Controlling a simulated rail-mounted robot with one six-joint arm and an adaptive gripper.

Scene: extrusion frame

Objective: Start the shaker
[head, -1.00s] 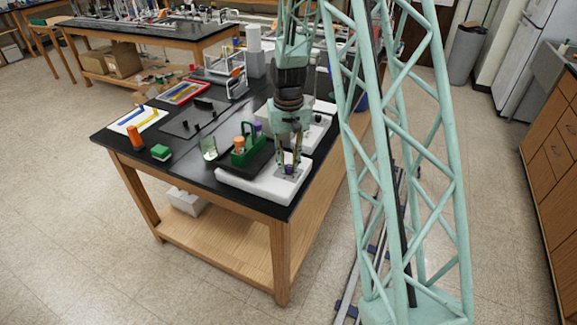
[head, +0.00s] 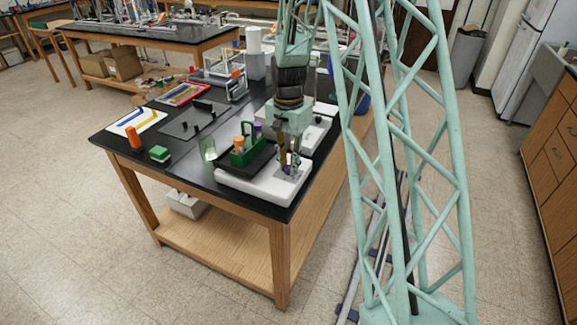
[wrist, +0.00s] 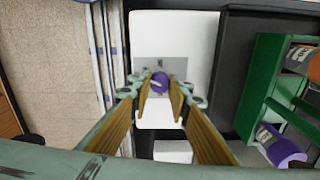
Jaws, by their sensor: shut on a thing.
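The shaker has a white body (head: 250,188) and a dark top platform, and stands at the front right corner of the black bench. A grey panel (wrist: 150,63) on its right part carries a round purple knob (wrist: 160,82). My gripper (head: 288,168) points down over this panel. In the wrist view my gripper (wrist: 160,88) has its two fingers on either side of the knob, shut on it. The fingers partly hide the knob in the head view.
A green rack (wrist: 262,85) with orange- and purple-capped vials sits on the platform, close to my gripper. A glass beaker (head: 208,148), a green block (head: 159,153) and an orange cylinder (head: 134,137) stand to the left. White equipment (head: 318,130) stands behind my gripper.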

